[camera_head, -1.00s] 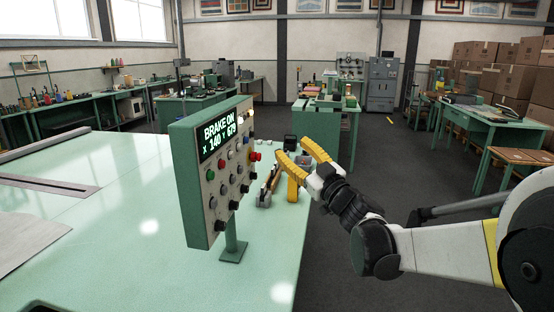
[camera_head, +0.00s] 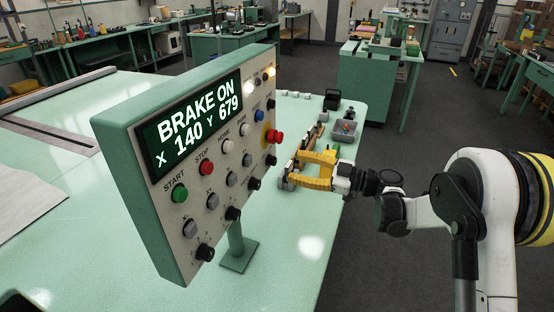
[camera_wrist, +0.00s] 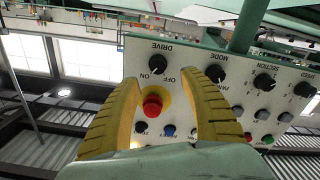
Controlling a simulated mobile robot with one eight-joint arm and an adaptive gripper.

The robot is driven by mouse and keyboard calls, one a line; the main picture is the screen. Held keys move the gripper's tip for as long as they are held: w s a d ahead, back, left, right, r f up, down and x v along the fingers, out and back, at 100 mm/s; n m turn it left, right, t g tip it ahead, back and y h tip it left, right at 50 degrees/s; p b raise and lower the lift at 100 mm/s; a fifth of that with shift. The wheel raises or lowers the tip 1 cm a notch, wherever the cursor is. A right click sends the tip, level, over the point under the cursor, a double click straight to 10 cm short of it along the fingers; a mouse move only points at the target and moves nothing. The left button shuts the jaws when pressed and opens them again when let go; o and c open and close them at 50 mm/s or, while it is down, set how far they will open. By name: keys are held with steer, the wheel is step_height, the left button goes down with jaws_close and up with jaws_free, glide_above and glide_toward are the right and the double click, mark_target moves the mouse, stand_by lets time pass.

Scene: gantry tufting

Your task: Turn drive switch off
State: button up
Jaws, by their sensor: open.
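The drive switch is a black knob (camera_wrist: 157,64) under the DRIVE label in the wrist view, with ON and OFF marks beside it. Its setting is too small to tell. In the head view it is the far black knob (camera_head: 270,159) of the control panel's bottom row. The control panel (camera_head: 118,160) is a green box with a pale face and reads BRAKE ON, X 140 Y 679. My gripper (camera_head: 293,168) is open and empty, right of the panel and apart from it. In the wrist view its yellow fingers (camera_wrist: 160,82) point towards the drive switch.
A red mushroom button (camera_wrist: 153,102) on a yellow ring sits close to the drive switch; it also shows in the head view (camera_head: 276,136). MODE (camera_wrist: 215,73) and SECTION (camera_wrist: 265,80) knobs share the row. A grey bin (camera_head: 344,132) stands on the green table behind my gripper.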

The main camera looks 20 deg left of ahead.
mark_target(275, 161)
steer(key=a, duration=0.2)
steer(key=a+b, duration=0.1)
steer(key=a, duration=0.4)
steer(key=shift+w+a+b, duration=0.1)
steer(key=shift+w+b, duration=0.2)
steer(key=shift+w, duration=0.1)
jaws_close()
